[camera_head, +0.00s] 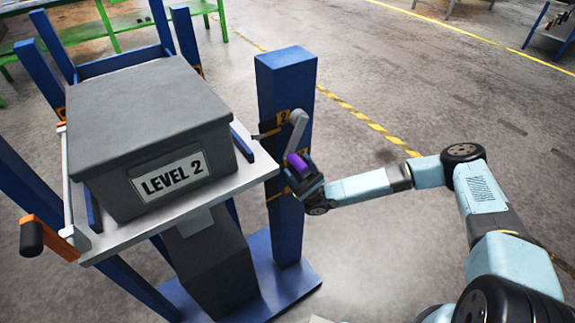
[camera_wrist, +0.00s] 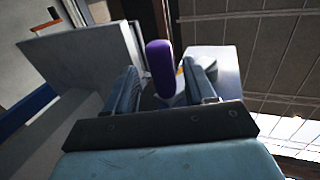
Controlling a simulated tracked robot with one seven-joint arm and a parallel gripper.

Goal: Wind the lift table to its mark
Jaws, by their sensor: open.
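The lift table (camera_head: 255,172) is a pale platform on a dark column, carrying a grey lidded box (camera_head: 150,115) labelled "LEVEL 2". A blue post (camera_head: 287,85) beside it bears orange marks, and one upper mark (camera_head: 284,116) seems to read 2. A dark tab from the table side reaches toward that mark. A grey crank arm (camera_head: 297,128) with a purple handle (camera_head: 297,162) is at this post. My gripper (camera_head: 305,178) is open at the handle. In the wrist view the purple handle (camera_wrist: 159,62) shows between the two fingers; contact cannot be told.
An orange lever (camera_head: 50,238) with a black grip sticks out at the table's left front. More blue posts (camera_head: 40,72) stand behind and left. Green benches lie at the back.

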